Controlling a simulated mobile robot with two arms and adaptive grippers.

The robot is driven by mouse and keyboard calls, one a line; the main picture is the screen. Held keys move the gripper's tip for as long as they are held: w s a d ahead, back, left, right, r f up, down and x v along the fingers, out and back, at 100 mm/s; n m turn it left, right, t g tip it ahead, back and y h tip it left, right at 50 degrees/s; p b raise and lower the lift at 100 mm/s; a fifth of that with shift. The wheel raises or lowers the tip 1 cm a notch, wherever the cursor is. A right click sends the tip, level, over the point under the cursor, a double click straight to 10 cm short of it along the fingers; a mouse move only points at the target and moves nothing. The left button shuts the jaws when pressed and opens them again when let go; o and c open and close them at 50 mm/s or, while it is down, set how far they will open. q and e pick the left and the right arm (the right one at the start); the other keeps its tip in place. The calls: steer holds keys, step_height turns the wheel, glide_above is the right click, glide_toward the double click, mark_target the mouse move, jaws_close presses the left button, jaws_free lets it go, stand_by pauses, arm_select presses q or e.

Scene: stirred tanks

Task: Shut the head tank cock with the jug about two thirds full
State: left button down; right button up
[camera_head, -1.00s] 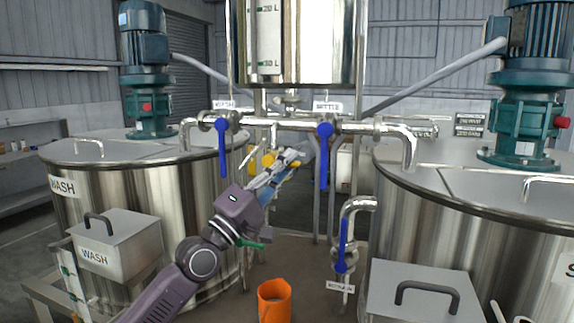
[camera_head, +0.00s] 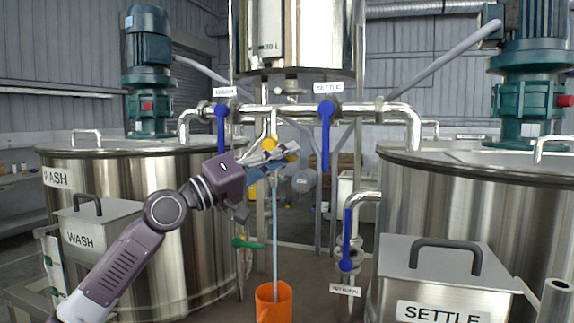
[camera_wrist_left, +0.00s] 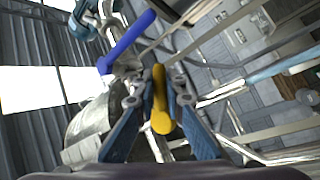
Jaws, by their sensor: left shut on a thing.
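The head tank (camera_head: 300,45) is the steel vessel at top centre, with pipework below it. The yellow cock handle (camera_head: 292,149) is at the head of my left gripper (camera_head: 278,154). In the left wrist view the yellow handle (camera_wrist_left: 161,115) lies between the blue fingers of that gripper (camera_wrist_left: 160,92), which is shut on it. A thin pale-blue stream (camera_head: 275,225) falls from below the cock into the orange jug (camera_head: 273,308). The jug stands upright at the bottom of the view, its base cut off. Its liquid level cannot be read. My right gripper is not in view.
The wash tank (camera_head: 140,215) stands left, the settle tank (camera_head: 480,190) right. Blue levers (camera_head: 325,135) hang from the cross pipe, and another blue lever (camera_head: 347,240) is lower right. A green handle (camera_head: 247,243) sits below my left wrist.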

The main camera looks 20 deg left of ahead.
arm_select(q)
steer(key=shift+f, duration=0.2)
steer(key=c, duration=2)
jaws_free()
steer(key=shift+r, duration=0.1)
steer(key=shift+o, duration=0.2)
steer(key=v, duration=1.2)
steer(key=shift+a, duration=0.15)
steer(key=shift+r, duration=0.1)
